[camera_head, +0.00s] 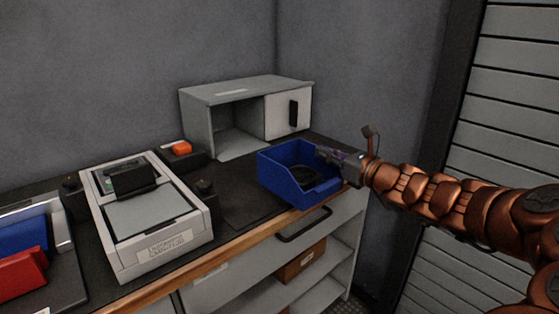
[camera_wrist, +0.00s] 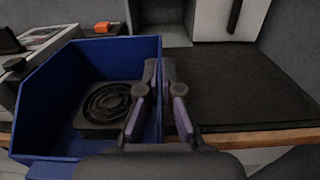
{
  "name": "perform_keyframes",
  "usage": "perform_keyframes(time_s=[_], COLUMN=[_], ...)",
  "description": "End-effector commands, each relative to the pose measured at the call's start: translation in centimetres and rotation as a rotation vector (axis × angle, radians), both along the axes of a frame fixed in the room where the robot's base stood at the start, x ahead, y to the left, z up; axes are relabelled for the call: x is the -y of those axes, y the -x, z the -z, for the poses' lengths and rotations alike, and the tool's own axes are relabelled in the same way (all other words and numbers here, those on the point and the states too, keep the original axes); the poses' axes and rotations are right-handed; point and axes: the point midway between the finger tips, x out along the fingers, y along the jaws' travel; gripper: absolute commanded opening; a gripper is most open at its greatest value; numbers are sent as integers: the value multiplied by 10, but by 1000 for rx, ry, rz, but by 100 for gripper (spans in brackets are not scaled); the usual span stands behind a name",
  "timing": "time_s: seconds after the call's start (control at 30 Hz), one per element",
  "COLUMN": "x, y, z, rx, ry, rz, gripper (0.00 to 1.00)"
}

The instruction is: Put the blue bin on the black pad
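The blue bin (camera_head: 278,182) is at the right end of the bench, open at the top, with a black coiled item (camera_head: 304,174) inside. It fills the left of the wrist view (camera_wrist: 45,95). My gripper (camera_head: 338,158) is at the bin's right wall. In the wrist view its two fingers (camera_wrist: 160,92) straddle that wall and are closed on it. The bin overlaps the bench's front edge in both views; I cannot tell whether its base touches the bench. A flat black pad (camera_head: 243,203) appears left of the bin, its outline faint against the dark benchtop.
A grey cabinet (camera_head: 222,98) with one open bay and a handled door stands behind. A white-grey device (camera_head: 150,215) stands left of the pad, with an orange-topped item (camera_head: 181,148) behind it. Red (camera_head: 20,272) and blue (camera_head: 22,236) pieces lie far left. A drawer handle (camera_head: 303,226) protrudes below.

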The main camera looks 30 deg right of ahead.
Motion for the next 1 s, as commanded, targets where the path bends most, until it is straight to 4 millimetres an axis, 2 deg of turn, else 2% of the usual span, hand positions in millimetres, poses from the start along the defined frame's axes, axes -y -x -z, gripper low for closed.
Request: perform_keyframes(time_s=[0.17, 0.7, 0.9, 1.0], x=[6, 28, 38, 42], y=[-13, -103, -132, -140], z=[1, 12, 15, 14], rx=[0, -2, -3, 0], ry=[-1, 1, 1, 0], rz=[4, 0, 3, 5], gripper=[0, 0, 0, 0])
